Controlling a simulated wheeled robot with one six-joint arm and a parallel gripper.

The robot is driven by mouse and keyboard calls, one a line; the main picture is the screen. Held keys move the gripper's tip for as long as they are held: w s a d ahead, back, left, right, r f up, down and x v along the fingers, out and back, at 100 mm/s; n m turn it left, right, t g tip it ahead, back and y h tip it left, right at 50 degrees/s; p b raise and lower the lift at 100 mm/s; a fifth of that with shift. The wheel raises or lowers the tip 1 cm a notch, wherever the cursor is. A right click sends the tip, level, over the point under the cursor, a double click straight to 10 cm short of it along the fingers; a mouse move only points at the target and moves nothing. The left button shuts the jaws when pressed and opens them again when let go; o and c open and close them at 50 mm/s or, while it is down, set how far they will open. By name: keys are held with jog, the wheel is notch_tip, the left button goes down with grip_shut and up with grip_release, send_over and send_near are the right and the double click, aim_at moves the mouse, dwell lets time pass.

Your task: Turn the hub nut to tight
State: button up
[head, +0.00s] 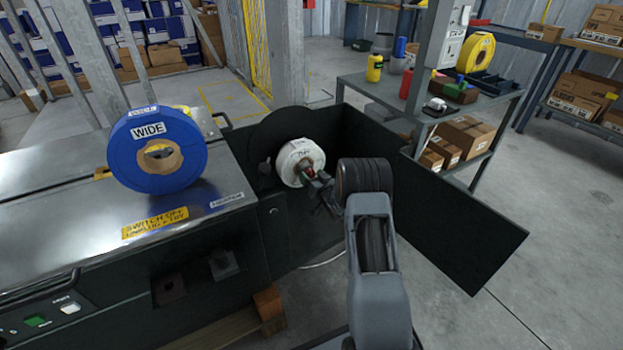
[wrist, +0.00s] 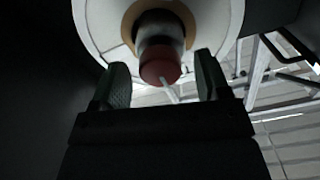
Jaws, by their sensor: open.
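The hub nut is a red rounded cap (wrist: 160,65) on a pale shaft at the centre of a white roll (wrist: 105,22). In the head view the nut (head: 309,171) is a small red spot in front of the white roll (head: 291,160), partly hidden by my gripper. My gripper (wrist: 161,62) is open, with one dark finger to the left of the nut and one to the right. Gaps show between nut and fingers. Whether the fingertips reach alongside the nut in depth I cannot tell. A thin pale pin points down from the nut.
The roll sits in a dark machine bay with an open door panel (head: 468,220) on the right. A blue roll marked WIDE (head: 183,165) stands on the machine top (head: 60,195) at left. A grey shelf (head: 385,92) with bottles and boxes stands behind the door.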

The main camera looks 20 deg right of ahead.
jog(key=shift+w, duration=0.3)
jog(key=c, duration=0.9)
